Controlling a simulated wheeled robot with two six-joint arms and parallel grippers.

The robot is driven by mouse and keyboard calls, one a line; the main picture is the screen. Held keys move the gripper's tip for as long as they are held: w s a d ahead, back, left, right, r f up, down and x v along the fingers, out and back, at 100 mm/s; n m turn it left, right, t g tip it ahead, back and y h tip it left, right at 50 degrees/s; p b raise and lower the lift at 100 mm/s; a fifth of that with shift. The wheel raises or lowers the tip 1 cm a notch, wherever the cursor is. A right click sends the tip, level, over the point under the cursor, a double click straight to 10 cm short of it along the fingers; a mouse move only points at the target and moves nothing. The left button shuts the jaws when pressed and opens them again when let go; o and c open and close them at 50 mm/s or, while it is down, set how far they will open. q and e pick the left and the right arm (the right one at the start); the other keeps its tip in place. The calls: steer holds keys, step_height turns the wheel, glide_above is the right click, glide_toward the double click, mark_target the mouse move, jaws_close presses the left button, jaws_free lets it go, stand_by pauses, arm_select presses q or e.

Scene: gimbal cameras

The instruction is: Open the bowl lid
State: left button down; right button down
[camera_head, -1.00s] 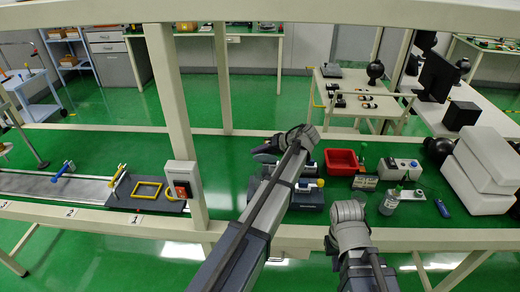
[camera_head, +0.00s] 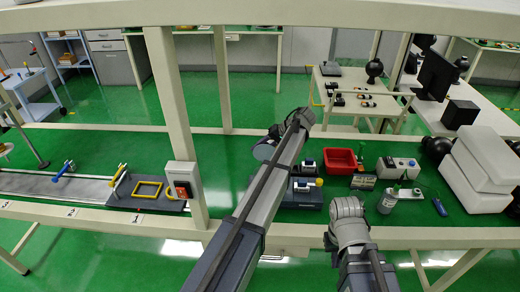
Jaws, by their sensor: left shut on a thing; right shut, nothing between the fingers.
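My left arm reaches in from the bottom to the middle of the green bench. Its gripper (camera_head: 274,133) is small and partly hidden by its wrist. It is shut on a grey round piece (camera_head: 264,149), which looks like the bowl lid, tilted and seen partly. The bowl itself cannot be made out; the arm covers much of the area below. My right gripper (camera_head: 346,207) is at the front edge of the bench, shut and empty, its fingers mostly hidden by the wrist.
A blue-grey device (camera_head: 304,194) stands just right of my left arm. A red bin (camera_head: 341,161), a bottle (camera_head: 388,201), a white box device (camera_head: 397,168) and white blocks (camera_head: 480,172) stand to the right.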

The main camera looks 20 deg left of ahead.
arm_select(q)
steer(key=c, duration=0.6)
jaws_free()
steer(key=p+v, duration=0.5)
steer(key=v, duration=0.2)
steer(key=shift+w+d+r+p, duration=0.1)
steer(key=shift+d+r+p, duration=0.1)
steer(key=shift+d+p, duration=0.15)
